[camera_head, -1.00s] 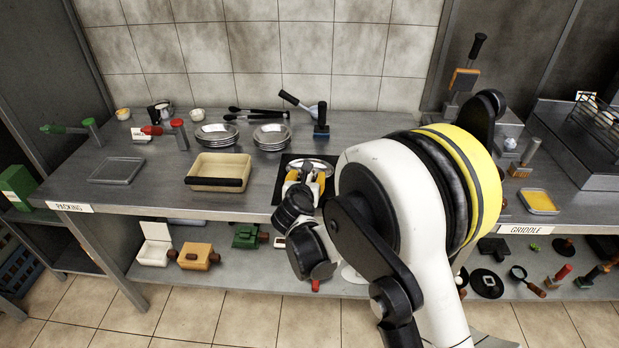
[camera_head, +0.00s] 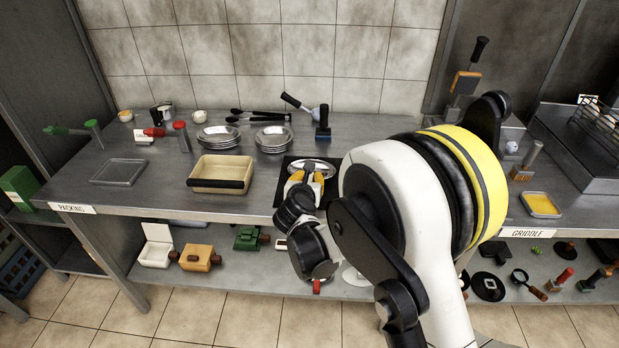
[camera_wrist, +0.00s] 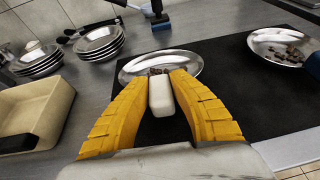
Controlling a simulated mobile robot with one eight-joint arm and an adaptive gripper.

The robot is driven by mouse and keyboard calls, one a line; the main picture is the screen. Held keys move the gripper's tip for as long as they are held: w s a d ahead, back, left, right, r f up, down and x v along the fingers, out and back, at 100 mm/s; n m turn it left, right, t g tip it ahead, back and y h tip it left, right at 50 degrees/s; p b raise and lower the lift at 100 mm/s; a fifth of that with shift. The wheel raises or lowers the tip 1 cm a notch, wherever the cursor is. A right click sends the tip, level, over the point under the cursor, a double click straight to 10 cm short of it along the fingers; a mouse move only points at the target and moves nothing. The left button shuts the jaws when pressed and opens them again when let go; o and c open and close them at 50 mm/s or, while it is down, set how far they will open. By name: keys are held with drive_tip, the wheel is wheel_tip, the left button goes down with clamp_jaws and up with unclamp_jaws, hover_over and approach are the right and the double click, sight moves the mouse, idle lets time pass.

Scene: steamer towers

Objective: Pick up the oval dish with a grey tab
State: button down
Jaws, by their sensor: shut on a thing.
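The shallow silver oval dish (camera_wrist: 183,62) with small brown bits in it lies on a black mat (camera_wrist: 240,101) in the wrist view. Its pale grey tab (camera_wrist: 160,95) points toward me. The yellow fingers of my gripper (camera_wrist: 162,80) are shut on that tab, one on each side. In the head view, my gripper (camera_head: 305,183) reaches over the mat from the front, and the dish (camera_head: 318,164) shows just behind the fingers. The dish appears level and low over the mat; I cannot tell whether it touches it.
A second silver dish (camera_wrist: 272,42) with a blue tab lies to the right on the mat. A beige pan (camera_head: 221,160) and stacked metal plates (camera_head: 218,133) stand to the left. A blue-based tool (camera_head: 323,131) stands behind.

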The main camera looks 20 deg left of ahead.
drive_tip(key=r, duration=0.1)
drive_tip(key=r+p, duration=0.1)
drive_tip(key=r, duration=0.1)
drive_tip(key=d+r+p, duration=0.1)
drive_tip(key=shift+s+r, duration=0.2)
drive_tip(key=shift+s, duration=0.05)
drive_tip(key=s+d+r+p, duration=0.3)
drive_tip(key=s+d+r, duration=0.2)
drive_tip(key=d, duration=0.4)
drive_tip(key=shift+s+r, duration=0.4)
drive_tip(key=shift+r, duration=0.05)
drive_tip(key=c, duration=2.1)
unclamp_jaws()
clamp_jaws()
